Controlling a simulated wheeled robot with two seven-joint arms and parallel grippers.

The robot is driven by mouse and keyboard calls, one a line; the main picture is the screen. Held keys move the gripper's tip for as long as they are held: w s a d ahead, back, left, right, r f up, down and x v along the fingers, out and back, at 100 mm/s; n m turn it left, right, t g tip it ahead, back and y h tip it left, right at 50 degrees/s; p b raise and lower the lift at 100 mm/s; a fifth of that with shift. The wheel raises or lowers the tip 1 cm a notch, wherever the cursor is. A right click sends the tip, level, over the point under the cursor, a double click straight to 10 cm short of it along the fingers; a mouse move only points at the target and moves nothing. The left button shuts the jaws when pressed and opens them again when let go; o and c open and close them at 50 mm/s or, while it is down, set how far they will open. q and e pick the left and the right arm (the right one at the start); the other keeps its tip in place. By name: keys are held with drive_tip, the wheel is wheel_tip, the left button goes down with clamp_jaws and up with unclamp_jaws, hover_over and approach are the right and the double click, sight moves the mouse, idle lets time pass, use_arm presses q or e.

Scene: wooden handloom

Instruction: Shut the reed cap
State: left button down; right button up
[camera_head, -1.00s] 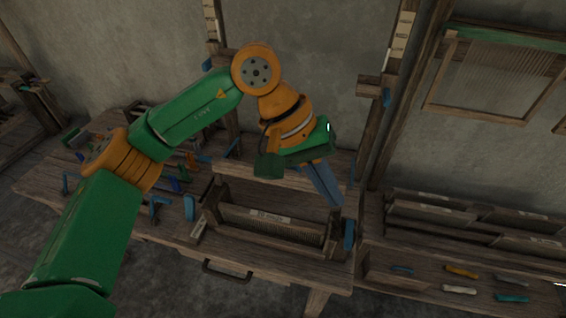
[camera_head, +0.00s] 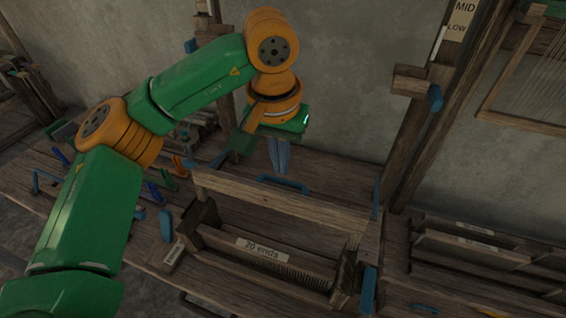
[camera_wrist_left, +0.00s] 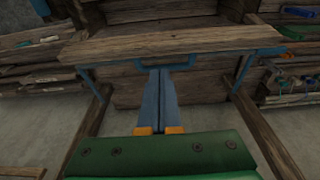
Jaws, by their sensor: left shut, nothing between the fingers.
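The reed cap appears to be the wooden board (camera_head: 270,196) with a blue handle (camera_head: 283,183), raised behind the reed on the bench. The reed (camera_head: 290,271), with a "20 ends" label, lies uncovered in its wooden holder in front. My left gripper (camera_head: 280,168) is shut and empty, pointing down just behind the cap's handle. In the left wrist view the cap board (camera_wrist_left: 200,42) crosses the top, and the closed fingertips (camera_wrist_left: 160,72) overlap the blue handle (camera_wrist_left: 139,63). I cannot tell whether they touch it. My right gripper is out of view.
A wooden post (camera_head: 433,110) with label plates rises right of the bench. Blue clamps and brackets (camera_head: 166,224) stand around the reed holder. A rack with wooden slats (camera_head: 470,240) is at the right. Bench top behind the cap (camera_head: 335,178) is clear.

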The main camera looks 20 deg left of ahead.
sight(277, 199)
use_arm(q)
wheel_tip(277, 199, down, 7)
drive_tip(key=w+p, duration=0.1)
drive_tip(key=shift+w+f, duration=0.15)
